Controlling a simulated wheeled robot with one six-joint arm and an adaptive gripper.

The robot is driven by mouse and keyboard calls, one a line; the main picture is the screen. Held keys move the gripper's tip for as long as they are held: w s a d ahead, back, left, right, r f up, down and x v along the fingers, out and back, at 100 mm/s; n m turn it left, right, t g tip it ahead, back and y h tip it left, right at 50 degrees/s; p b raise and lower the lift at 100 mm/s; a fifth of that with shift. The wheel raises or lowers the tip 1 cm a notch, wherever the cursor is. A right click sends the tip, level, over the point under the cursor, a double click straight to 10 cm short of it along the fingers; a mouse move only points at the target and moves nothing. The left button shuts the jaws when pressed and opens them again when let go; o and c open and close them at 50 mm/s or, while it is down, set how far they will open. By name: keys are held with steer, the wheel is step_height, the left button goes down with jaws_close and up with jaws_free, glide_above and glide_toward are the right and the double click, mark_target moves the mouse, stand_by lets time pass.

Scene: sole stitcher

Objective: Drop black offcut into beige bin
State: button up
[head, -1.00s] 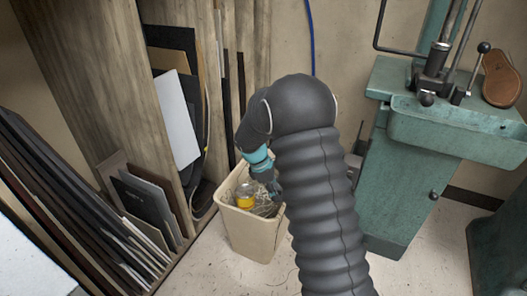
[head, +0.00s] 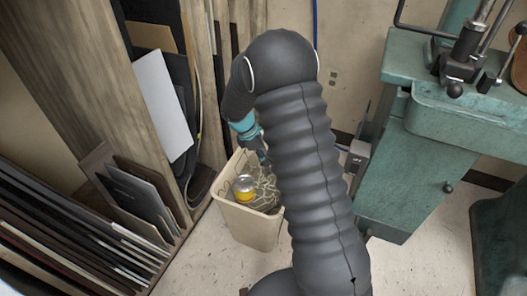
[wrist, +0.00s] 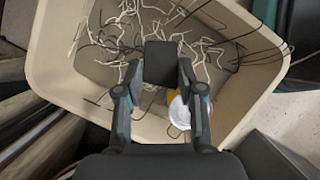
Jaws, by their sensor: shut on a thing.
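The black offcut (wrist: 161,62) is a small dark flat piece held between the fingertips of my gripper (wrist: 160,84) in the wrist view. My gripper is shut on it, above the opening of the beige bin (wrist: 50,62). The beige bin also shows in the head view (head: 247,225), standing on the floor beside the wooden rack. In the head view my arm hides the bin's right side, and the offcut cannot be made out there.
The bin holds tangled thread scraps (wrist: 125,32) and a yellow can with a pale lid (head: 244,188). A wooden rack with dark sheets (head: 140,195) stands left. A green machine (head: 415,150) stands right. Floor is clear in front of the bin.

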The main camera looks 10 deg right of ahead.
steer(key=shift+f+b, duration=1.05)
steer(key=shift+f, duration=1)
steer(key=o, duration=1)
steer(key=shift+o, duration=0.2)
steer(key=v, duration=1.2)
steer(key=shift+r, duration=0.1)
